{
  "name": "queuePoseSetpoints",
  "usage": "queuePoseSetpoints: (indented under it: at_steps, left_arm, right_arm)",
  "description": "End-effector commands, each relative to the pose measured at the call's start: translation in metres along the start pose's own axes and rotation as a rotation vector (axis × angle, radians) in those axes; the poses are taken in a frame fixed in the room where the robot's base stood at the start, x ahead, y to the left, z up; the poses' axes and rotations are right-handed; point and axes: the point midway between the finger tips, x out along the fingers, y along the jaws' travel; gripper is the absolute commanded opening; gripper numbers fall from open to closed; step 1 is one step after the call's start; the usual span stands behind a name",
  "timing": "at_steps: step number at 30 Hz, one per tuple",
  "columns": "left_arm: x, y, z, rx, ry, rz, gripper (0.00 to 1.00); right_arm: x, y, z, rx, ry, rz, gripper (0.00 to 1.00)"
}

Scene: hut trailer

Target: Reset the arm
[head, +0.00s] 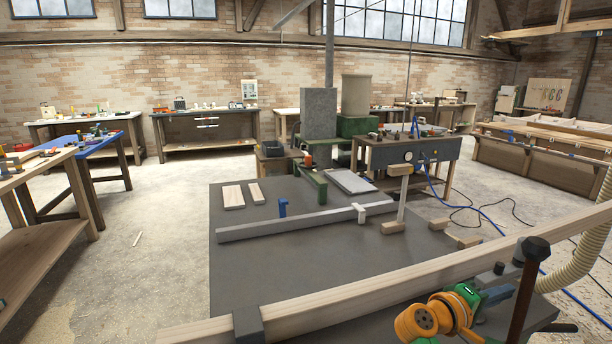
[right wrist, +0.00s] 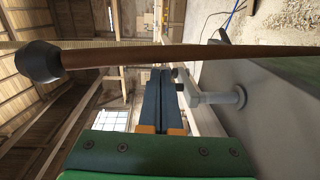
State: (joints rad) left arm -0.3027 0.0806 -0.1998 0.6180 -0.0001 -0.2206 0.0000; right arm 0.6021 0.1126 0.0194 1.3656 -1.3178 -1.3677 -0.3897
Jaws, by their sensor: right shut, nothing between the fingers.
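My right gripper (head: 500,294) is low at the right in the head view, with an orange wrist joint and a green body. Its fingers point away to the right, close to an upright brown rod with a dark knob (head: 537,249). In the right wrist view, the two dark fingers (right wrist: 166,76) lie side by side, shut, with nothing between them. The rod (right wrist: 200,72) crosses that view beyond the fingers; I cannot tell whether they touch. My left gripper is not in view.
A long pale timber (head: 380,281) crosses the front of the dark worktop (head: 235,285), beside my right gripper. A grey beam (head: 300,223), wooden pieces and a flat board (head: 350,181) lie farther back. A ribbed hose (head: 590,240) hangs at the right. The floor at left is mostly clear.

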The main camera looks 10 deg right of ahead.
Motion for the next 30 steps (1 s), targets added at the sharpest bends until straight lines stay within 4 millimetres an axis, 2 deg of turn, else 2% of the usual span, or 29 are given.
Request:
queuePoseSetpoints:
  at_steps: [8, 14, 18, 21, 25, 30]
  left_arm:
    - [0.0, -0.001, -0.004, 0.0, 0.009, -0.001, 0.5]
    - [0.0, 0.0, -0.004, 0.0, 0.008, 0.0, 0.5]
    - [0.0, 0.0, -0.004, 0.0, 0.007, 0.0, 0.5]
    - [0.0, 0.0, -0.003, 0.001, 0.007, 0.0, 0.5]
    - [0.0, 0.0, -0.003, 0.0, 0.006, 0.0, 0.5]
    - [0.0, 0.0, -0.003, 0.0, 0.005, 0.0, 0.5]
  right_arm:
    - [-0.014, -0.055, 0.012, 0.062, 0.062, -0.155, 0.0]
    - [-0.045, -0.123, 0.033, 0.13, 0.135, -0.386, 0.0]
    - [-0.081, -0.171, 0.055, 0.174, 0.179, -0.595, 0.0]
    - [-0.113, -0.2, 0.074, 0.197, 0.201, -0.752, 0.0]
    - [-0.158, -0.226, 0.1, 0.218, 0.216, -0.954, 0.0]
    - [-0.215, -0.243, 0.134, 0.229, 0.215, -1.193, 0.0]
